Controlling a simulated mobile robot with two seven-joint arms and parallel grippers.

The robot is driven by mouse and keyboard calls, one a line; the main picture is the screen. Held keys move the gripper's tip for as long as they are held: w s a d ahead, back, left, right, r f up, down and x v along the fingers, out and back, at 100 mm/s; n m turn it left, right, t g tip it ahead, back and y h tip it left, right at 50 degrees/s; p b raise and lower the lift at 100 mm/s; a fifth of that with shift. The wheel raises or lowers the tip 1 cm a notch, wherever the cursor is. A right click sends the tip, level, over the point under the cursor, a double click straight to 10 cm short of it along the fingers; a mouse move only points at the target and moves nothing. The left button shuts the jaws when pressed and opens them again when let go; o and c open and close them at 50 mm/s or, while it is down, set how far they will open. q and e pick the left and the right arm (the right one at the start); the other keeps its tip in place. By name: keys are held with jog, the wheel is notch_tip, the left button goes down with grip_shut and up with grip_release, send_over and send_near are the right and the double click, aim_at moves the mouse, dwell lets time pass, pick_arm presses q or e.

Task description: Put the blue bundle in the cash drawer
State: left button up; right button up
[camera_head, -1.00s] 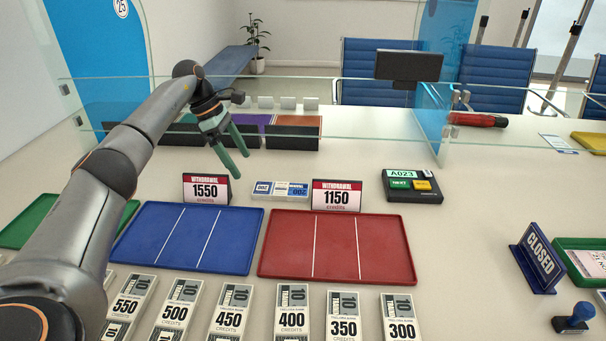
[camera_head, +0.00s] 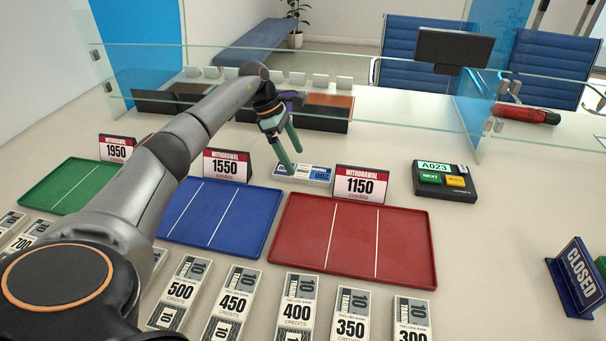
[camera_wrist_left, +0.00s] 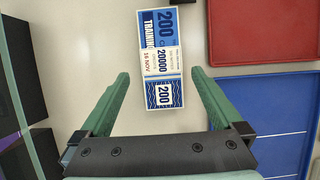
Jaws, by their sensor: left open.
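The blue bundle (camera_head: 313,174) is a blue and white banknote stack with a white band, lying flat on the counter behind the blue and red trays. In the left wrist view the blue bundle (camera_wrist_left: 160,62) lies ahead of and between the open green fingers, not touching them. My left gripper (camera_head: 291,158) is open and empty, above and close to the bundle in the head view; it also shows in the left wrist view (camera_wrist_left: 160,82). The cash drawer is probably the dark box with coloured compartments (camera_head: 328,112) behind the gripper, partly hidden by my arm. My right gripper is not in view.
A blue tray (camera_head: 238,232), red tray (camera_head: 305,235) and green tray (camera_head: 75,193) lie in front, with withdrawal signs (camera_head: 361,184) behind them. Several credit bundles (camera_head: 297,310) line the front. A glass screen (camera_head: 400,95) crosses behind. A ticket device (camera_head: 445,183) sits right.

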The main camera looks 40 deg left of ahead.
aim_at(302, 171)
pick_arm(q)
jog(key=x, duration=0.4)
jog(key=shift+d+r, duration=0.1)
jog(key=shift+d, duration=0.1)
jog(key=c, duration=1.3)
jog(key=shift+r, duration=0.1)
jog(key=shift+c, duration=0.3)
jog(key=shift+r, duration=0.1)
